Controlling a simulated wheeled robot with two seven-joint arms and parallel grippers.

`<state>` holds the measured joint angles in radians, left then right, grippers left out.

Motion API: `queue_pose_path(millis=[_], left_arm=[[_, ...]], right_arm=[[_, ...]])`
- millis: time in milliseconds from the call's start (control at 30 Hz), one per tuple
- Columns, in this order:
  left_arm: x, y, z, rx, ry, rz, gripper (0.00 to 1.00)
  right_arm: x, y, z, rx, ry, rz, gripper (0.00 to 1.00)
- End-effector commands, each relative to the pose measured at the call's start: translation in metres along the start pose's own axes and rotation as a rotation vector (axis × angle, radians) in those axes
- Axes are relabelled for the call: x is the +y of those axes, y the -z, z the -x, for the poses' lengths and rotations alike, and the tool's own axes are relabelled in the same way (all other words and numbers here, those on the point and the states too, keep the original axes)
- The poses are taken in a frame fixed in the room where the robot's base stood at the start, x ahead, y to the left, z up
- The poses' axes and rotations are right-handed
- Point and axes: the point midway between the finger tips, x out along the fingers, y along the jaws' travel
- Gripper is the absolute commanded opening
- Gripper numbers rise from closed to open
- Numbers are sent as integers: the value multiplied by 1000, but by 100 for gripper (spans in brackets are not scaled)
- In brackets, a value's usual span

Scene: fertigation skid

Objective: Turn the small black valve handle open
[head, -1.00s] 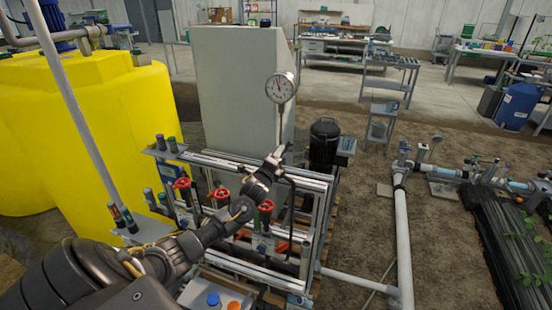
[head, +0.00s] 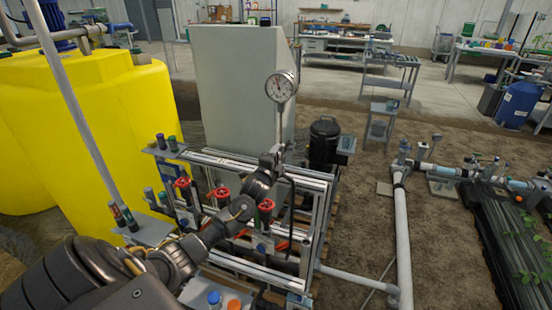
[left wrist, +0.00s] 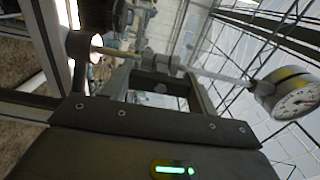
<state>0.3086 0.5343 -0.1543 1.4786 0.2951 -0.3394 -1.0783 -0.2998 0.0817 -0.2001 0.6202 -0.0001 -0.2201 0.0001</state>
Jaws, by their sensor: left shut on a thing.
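A round white pressure gauge (head: 281,86) stands on a thin upright stem above the skid. It also shows at the right of the left wrist view (left wrist: 293,97). My left gripper (head: 274,156) is at the lower part of this stem, below the gauge. In the left wrist view its fingers (left wrist: 162,78) are shut on the small valve handle (left wrist: 160,62) at the pipe. The handle is mostly hidden by the fingers, and its exact angle is hard to tell. My right gripper is not in view.
Red-handled valves (head: 265,206) sit on the skid's metal frame (head: 230,160) under and beside my left arm. A grey cabinet (head: 235,80) stands behind. A yellow tank (head: 90,130) is at left, a black pump (head: 324,140) to the right of the gripper.

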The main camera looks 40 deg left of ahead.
Motion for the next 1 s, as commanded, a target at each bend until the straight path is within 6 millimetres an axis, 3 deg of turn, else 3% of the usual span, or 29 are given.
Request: queue_pose_path(millis=[167,200,367,733,1000], left_arm=[[0,0,0,-1,0,3,35],[0,0,0,-1,0,3,59],[0,0,0,-1,0,2,80],[1,0,5,0,0,1,80],[4,1,49,3,0,0,80]], right_arm=[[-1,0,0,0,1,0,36],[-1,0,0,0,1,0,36],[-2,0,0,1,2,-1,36],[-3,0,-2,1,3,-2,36],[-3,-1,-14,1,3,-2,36]])
